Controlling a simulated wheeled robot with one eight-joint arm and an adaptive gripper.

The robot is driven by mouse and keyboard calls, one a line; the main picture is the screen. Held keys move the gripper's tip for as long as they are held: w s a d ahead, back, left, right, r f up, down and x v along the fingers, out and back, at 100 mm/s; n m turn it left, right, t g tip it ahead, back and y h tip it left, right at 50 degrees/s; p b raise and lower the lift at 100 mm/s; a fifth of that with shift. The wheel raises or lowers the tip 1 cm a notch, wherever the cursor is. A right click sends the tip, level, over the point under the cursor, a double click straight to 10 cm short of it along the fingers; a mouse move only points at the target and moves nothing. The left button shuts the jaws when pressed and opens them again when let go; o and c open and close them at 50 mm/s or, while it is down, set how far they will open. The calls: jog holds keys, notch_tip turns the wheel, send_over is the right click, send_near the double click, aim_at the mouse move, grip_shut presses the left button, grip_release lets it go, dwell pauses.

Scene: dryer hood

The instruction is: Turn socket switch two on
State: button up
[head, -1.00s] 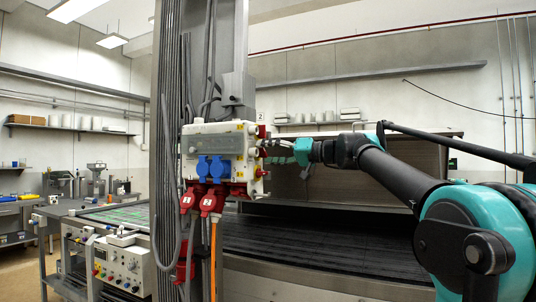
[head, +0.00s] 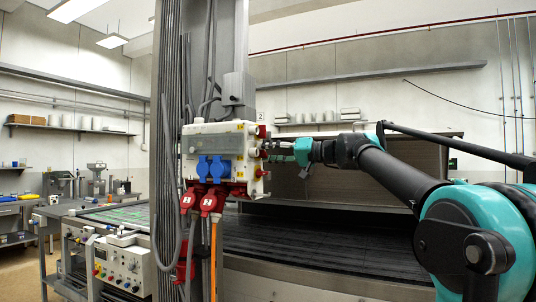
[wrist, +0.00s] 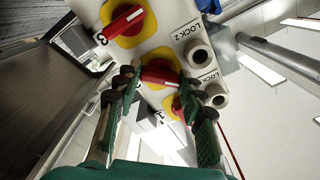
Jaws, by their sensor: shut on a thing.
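The white socket box (head: 225,141) hangs on a column in the head view, and my gripper (head: 271,149) reaches its right side. In the wrist view, my gripper (wrist: 157,82) is shut on a red rotary handle (wrist: 160,73) on a yellow plate. This is the middle switch, between the one by a "3" and the one by a "1", so it appears to be switch two. Its number is hidden. The handle lies roughly level across the picture, and the fingers cover its ends. The upper red switch (wrist: 123,19) lies tilted. The lowest switch is mostly hidden behind a finger.
White round locks, marked LOCK 2 (wrist: 199,54) and LOCK 1 (wrist: 215,96), stick out close to the right finger. Blue sockets (head: 210,168) and red plugs (head: 212,202) with hanging cables are on the box's front. A dark slatted conveyor (head: 320,235) lies below my arm.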

jog(key=m, duration=0.4)
jog(key=shift+m, duration=0.3)
jog(key=m, duration=0.4)
jog(key=shift+m, duration=0.4)
jog(key=o, duration=1.2)
jog(key=shift+c, duration=0.2)
jog(key=v, duration=0.8)
